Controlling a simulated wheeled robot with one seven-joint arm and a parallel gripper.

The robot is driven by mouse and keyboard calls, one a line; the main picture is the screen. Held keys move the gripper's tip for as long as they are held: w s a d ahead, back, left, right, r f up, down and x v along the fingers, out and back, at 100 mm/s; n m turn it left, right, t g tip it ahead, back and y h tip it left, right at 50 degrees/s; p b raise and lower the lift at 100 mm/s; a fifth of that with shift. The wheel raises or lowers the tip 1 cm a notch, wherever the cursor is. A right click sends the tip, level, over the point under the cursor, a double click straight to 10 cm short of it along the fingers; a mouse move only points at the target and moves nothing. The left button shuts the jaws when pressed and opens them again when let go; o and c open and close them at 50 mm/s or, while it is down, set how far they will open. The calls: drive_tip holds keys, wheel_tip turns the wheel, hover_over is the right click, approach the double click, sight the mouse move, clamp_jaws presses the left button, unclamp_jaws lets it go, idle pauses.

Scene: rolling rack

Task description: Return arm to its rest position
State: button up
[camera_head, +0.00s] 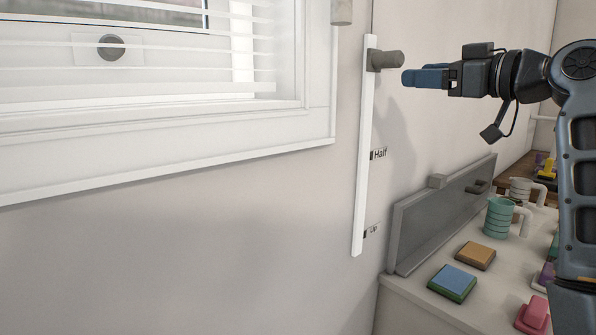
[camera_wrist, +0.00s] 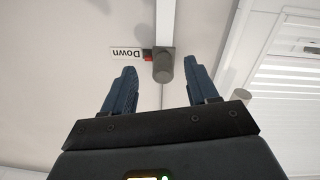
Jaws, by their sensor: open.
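My arm (camera_head: 577,150) reaches in from the right in the head view. My gripper (camera_head: 407,77) is level, pointing left at the wall, just to the right of a grey cylindrical knob (camera_head: 386,60). The knob sits near the top of a white vertical strip (camera_head: 363,160) on the wall. In the wrist view my gripper (camera_wrist: 163,76) is open, its two blue fingers apart. The knob (camera_wrist: 163,66) shows beyond and between the fingertips, with a visible gap. Beside it is a label reading "Down" (camera_wrist: 126,53), upside down, with a red mark. Nothing is held.
A window with white blinds (camera_head: 150,90) is on the left. "Half" (camera_head: 379,153) and "Up" (camera_head: 373,230) labels mark the strip lower down. Below my arm, a counter (camera_head: 420,305) bears teal and pale mugs, coloured blocks and a grey panel (camera_head: 440,210). Wall space below the window is clear.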

wheel_tip(320, 180, down, 14)
drive_tip(key=m+t+h, duration=0.1)
drive_tip(key=m+h, duration=0.1)
drive_tip(key=m, duration=0.2)
drive_tip(key=s+a+f+m+h, duration=0.1)
drive_tip(key=s+f+m+h, duration=0.1)
drive_tip(key=s+f, duration=0.5)
drive_tip(key=s+f+m+h, duration=0.2)
drive_tip(key=s+f, duration=0.2)
drive_tip(key=f, duration=0.7)
drive_tip(key=s+a+f+m+h, duration=0.1)
drive_tip(key=s+f+m+h, duration=0.1)
drive_tip(key=s+f, duration=0.45)
drive_tip(key=s+a+f+g+h, duration=0.1)
drive_tip(key=s+f, duration=0.3)
drive_tip(key=s, duration=1)
drive_tip(key=s+a+f+h, duration=0.15)
drive_tip(key=s+f, duration=0.25)
drive_tip(key=s, duration=1)
drive_tip(key=r+v, duration=0.2)
drive_tip(key=v, duration=0.8)
drive_tip(key=shift+r+n, duration=0.15)
drive_tip(key=shift+n, duration=0.25)
drive_tip(key=shift+d+y, duration=0.1)
drive_tip(key=shift+y, duration=0.15)
